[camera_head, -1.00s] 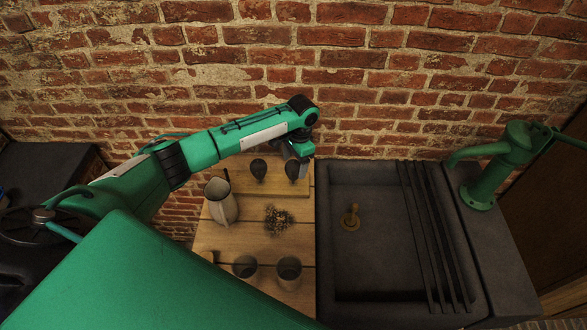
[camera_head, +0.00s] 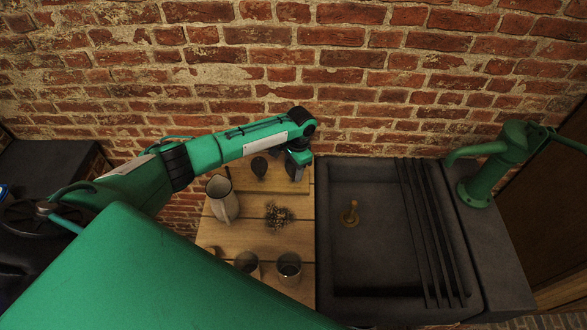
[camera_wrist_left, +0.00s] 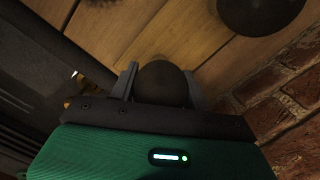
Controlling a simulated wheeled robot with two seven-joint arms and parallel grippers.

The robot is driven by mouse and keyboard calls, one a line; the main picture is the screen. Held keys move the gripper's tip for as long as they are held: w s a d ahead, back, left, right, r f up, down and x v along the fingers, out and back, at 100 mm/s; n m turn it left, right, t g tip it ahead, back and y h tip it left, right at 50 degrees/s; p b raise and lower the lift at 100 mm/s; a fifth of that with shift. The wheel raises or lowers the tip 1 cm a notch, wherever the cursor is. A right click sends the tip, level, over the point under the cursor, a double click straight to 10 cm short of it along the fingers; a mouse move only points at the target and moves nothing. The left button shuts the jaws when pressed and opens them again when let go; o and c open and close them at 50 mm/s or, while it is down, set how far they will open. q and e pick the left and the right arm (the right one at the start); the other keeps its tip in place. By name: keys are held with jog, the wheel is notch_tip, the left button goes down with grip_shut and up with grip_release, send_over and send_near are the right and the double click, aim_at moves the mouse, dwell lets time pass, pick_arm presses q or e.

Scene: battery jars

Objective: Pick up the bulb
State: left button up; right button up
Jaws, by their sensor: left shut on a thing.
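Two dark, rounded bulbs stand at the back of the wooden table (camera_head: 232,240), near the brick wall. The left bulb (camera_head: 258,167) stands free; a dark round thing, likely the same bulb, shows at the top of the left wrist view (camera_wrist_left: 260,10). My left gripper (camera_head: 297,172) is at the right bulb and mostly covers it in the head view. In the left wrist view the right bulb (camera_wrist_left: 162,82) sits between the two grey fingers, and the gripper (camera_wrist_left: 163,90) is shut on it. I cannot tell whether it is off the table. My right gripper is out of view.
A pale jug (camera_head: 223,203) and a small dried clump (camera_head: 278,215) are in front of the bulbs. Two jars (camera_head: 289,266) stand nearer the front. A dark sink (camera_head: 375,260) with a brass piece (camera_head: 350,214) and a green pump (camera_head: 490,172) are on the right.

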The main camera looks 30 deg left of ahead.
pick_arm(q)
jog(key=shift+r, duration=0.15)
jog(key=shift+r, duration=0.55)
notch_tip(320, 180, up, 19)
jog(key=b, duration=0.5)
jog(key=shift+f, duration=0.15)
dwell(0.3)
